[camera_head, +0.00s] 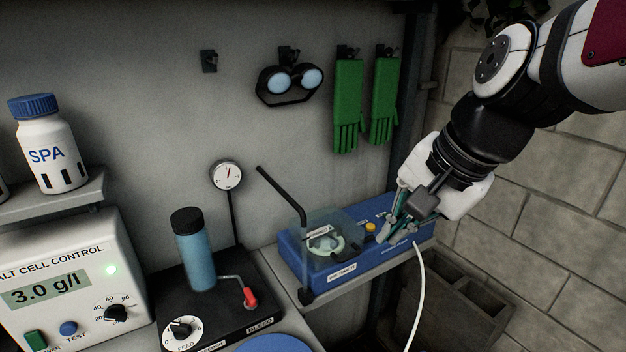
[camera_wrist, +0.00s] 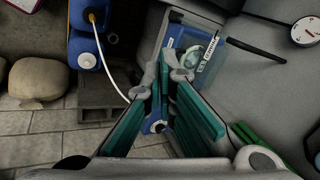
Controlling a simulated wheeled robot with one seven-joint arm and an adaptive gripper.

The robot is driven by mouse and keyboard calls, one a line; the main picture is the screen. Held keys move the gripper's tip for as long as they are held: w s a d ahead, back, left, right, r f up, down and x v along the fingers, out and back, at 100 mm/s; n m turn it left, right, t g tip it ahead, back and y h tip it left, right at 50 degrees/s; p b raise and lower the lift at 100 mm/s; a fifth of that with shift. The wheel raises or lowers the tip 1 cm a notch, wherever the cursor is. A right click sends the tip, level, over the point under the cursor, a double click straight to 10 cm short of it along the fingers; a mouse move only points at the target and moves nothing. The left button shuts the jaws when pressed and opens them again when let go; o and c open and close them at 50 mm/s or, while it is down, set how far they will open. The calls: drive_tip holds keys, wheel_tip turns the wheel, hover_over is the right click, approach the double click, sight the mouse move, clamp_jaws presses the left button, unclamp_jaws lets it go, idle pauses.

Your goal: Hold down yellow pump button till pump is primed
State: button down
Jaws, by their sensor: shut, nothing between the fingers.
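The blue pump box (camera_head: 322,266) sits on a grey shelf in the head view. A clear cover and a pale round pump head (camera_head: 326,243) are at its left end. The yellow button (camera_head: 370,228) is on its top, right of the cover. My gripper (camera_head: 386,238) is shut and empty, with its teal-padded fingers low over the box just right of the button. I cannot tell whether they touch the box. In the wrist view, my gripper (camera_wrist: 165,72) has its tips beside the blue box (camera_wrist: 178,42); the yellow button is not visible there.
A white hose (camera_head: 418,290) hangs from the box's right. A black bent rod (camera_head: 282,194) stands at its left, near a blue filter cylinder (camera_head: 196,255). Green gloves (camera_head: 348,105) hang behind. Blue jugs (camera_wrist: 85,50) stand below in the wrist view.

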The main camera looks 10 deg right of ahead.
drive_tip(key=w+r+m+y+p, duration=0.1)
drive_tip(key=w+m+p, duration=0.1)
drive_tip(key=w+m, duration=0.7)
drive_tip(key=m+t+y+p, duration=0.1)
drive_tip(key=m+t+p, duration=0.35)
drive_tip(key=m, duration=1.65)
hover_over(373, 225)
wheel_tip(373, 225, down, 11)
drive_tip(key=shift+f+g, duration=0.1)
drive_tip(key=shift+g, duration=0.35)
drive_tip(key=shift+f, duration=0.1)
drive_tip(key=shift+f+b, duration=0.4)
drive_tip(key=shift+f, duration=3.9)
drive_tip(key=shift+f, duration=0.15)
drive_tip(key=shift+f, duration=0.25)
